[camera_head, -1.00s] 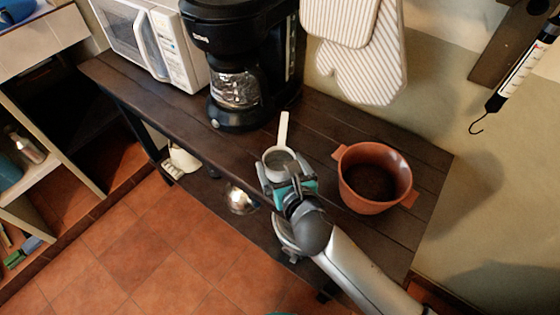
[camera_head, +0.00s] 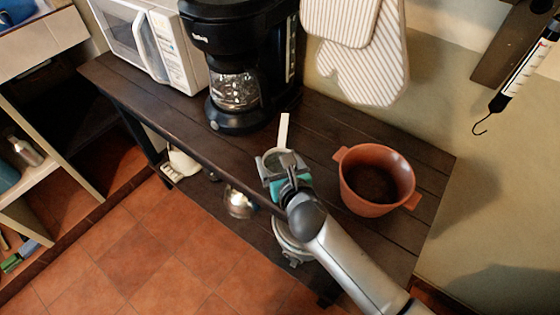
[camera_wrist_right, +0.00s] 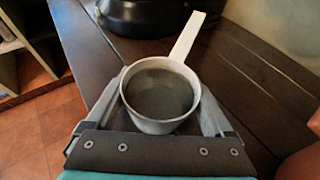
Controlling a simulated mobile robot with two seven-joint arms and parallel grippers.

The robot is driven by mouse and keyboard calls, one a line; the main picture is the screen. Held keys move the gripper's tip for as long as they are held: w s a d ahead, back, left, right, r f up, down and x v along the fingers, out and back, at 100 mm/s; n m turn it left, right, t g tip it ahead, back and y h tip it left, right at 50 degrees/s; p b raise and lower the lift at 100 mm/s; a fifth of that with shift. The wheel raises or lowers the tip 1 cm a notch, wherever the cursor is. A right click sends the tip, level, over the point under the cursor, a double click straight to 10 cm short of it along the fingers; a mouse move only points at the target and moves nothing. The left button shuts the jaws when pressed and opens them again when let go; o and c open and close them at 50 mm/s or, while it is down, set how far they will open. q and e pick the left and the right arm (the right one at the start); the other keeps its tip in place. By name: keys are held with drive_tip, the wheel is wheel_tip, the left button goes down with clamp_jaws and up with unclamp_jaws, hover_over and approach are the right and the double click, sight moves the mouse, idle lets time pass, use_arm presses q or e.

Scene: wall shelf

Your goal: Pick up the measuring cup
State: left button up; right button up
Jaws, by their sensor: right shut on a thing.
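The measuring cup (camera_head: 284,130) is white with a long straight handle that points away from me, toward the coffee maker. In the right wrist view the cup (camera_wrist_right: 160,93) sits between the two fingers of my right gripper (camera_wrist_right: 165,100), opening up, with a dark grey inside. My right gripper (camera_head: 277,165) is shut on the cup's round body at the front edge of the dark wooden shelf (camera_head: 330,125). The gripper hides part of the cup in the head view. I cannot tell whether the cup's bottom touches the shelf. My left gripper is not in view.
A terracotta pot (camera_head: 375,181) stands close to the right of my gripper. A black coffee maker (camera_head: 238,65) stands behind the cup, with a white microwave (camera_head: 155,45) to its left. Striped oven mitts (camera_head: 365,60) hang on the wall. Metal pots stand on a lower level.

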drive_tip(key=c, duration=0.5)
drive_tip(key=shift+r, duration=0.1)
drive_tip(key=shift+r+p, duration=0.65)
drive_tip(key=shift+r, duration=0.6)
drive_tip(key=shift+r+p, duration=3.15)
drive_tip(key=shift+r, duration=5.5)
